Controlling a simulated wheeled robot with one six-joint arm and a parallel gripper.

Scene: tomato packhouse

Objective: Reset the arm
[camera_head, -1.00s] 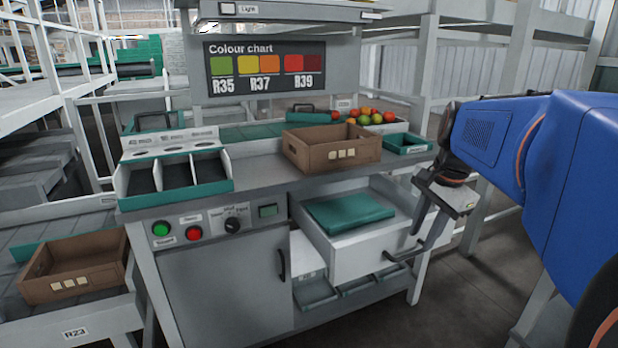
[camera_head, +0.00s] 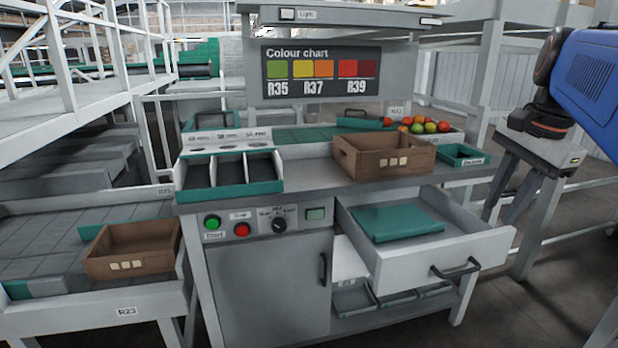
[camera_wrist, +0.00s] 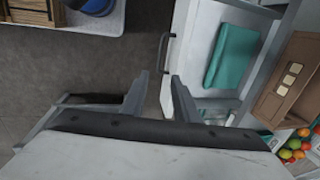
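My gripper (camera_head: 503,217) hangs in the air to the right of the bench, fingers down, with nothing between them. In the wrist view its two fingers (camera_wrist: 159,76) stand apart with an empty gap. The bench's white drawer (camera_head: 440,262) is pulled out, and its dark handle (camera_head: 456,270) is apart from my fingers. A teal flat item (camera_head: 398,222) lies in the drawer; it also shows in the wrist view (camera_wrist: 232,55).
A brown crate (camera_head: 385,163) stands on the bench, with tomatoes (camera_head: 428,126) behind it. A teal three-slot tray (camera_head: 238,188) is at the bench's left. Another brown crate (camera_head: 128,265) sits on the left rack. White frame posts (camera_head: 540,228) stand near my gripper.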

